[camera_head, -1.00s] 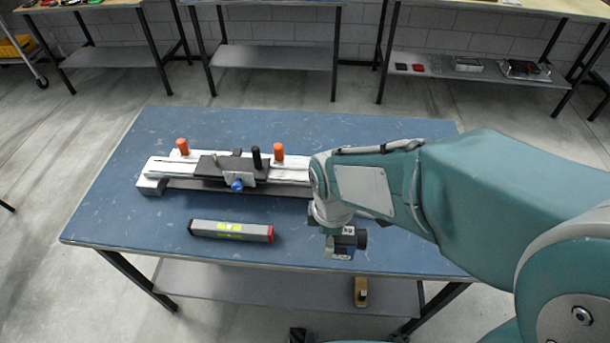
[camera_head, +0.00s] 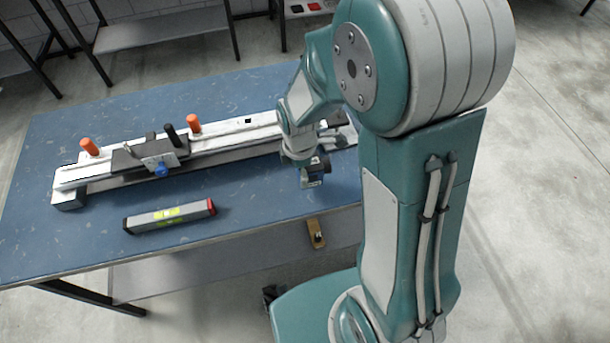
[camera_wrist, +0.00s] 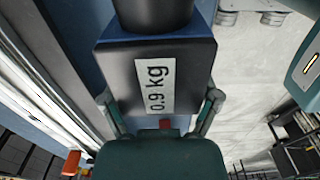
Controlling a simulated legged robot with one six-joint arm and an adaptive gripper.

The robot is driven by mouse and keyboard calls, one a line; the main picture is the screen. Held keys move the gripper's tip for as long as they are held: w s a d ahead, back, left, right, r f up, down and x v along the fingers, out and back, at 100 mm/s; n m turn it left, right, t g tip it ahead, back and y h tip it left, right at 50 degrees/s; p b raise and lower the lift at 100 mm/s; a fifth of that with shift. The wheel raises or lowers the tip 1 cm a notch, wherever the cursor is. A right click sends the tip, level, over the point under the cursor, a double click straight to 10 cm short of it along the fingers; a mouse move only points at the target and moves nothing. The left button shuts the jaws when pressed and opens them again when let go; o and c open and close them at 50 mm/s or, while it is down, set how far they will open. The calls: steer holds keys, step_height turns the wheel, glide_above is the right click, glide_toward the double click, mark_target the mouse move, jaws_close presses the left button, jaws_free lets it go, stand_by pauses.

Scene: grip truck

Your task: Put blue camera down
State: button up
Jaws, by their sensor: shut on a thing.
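The blue camera (camera_wrist: 195,75) fills the upper middle of the wrist view, with a dark face, blue edges and a white "0.9 kg" label. My gripper (camera_wrist: 160,108) is shut on it, one finger at each side. In the head view the camera (camera_head: 315,180) is small and dark, hanging below my gripper (camera_head: 304,166) near the table's front right part. I cannot tell whether its underside touches the table (camera_head: 90,125).
A white rail fixture (camera_head: 235,135) with orange knobs and a black slide lies across the blue table. A grey bar with a red end (camera_head: 170,216) lies in front of it. A wooden piece (camera_head: 316,233) is on the lower shelf. Bare tabletop lies between bar and camera.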

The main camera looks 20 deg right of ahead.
steer(key=shift+w+d+f, duration=0.15)
steer(key=shift+w+f, duration=0.25)
steer(key=shift+f, duration=0.3)
steer(key=f, duration=0.1)
steer(key=d+f, duration=0.1)
steer(key=f, duration=0.1)
steer(key=shift+w+d+f, duration=0.2)
steer(key=shift+d+f, duration=0.05)
steer(key=shift+f, duration=0.1)
steer(key=shift+a, duration=0.2)
steer(key=shift+a, duration=0.15)
steer(key=o, duration=0.6)
steer(key=shift+f, duration=0.1)
steer(key=shift+c, duration=0.2)
steer(key=shift+o, duration=0.8)
steer(key=shift+d, duration=0.2)
